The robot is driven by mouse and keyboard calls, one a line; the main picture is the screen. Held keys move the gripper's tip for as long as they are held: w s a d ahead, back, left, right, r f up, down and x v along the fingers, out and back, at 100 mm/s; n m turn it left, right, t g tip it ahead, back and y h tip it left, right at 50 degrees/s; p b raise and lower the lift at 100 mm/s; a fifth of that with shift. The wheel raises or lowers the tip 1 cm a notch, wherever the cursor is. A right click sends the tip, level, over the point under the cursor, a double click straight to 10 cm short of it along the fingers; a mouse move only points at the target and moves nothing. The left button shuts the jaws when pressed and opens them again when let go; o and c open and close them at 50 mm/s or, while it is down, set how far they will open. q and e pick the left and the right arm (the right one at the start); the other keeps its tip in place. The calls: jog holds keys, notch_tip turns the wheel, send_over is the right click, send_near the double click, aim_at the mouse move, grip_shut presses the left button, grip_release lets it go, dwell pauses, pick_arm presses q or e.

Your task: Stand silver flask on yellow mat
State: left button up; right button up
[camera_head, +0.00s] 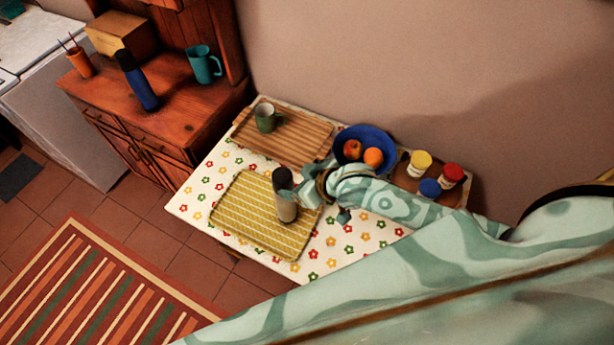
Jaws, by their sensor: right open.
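The silver flask (286,210), with a dark top, stands upright on the yellow striped mat (236,215), towards its right side. The mat lies on the table with the flowered cloth. My right gripper (312,204) comes in from the right and is open, right beside the flask. One teal finger crosses in front of the flask's middle and hides part of it; I cannot tell whether it touches. The other finger shows to the right, clear of the flask. My left gripper is not in view.
A wooden tray (305,143) with a green mug (267,117) lies behind the mat. A blue bowl (379,138) of fruit and a tray with several lidded jars (419,164) stand to the right. A blue bottle (137,82) stands on the wooden cabinet (165,125).

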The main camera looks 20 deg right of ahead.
jog(key=shift+v, duration=2)
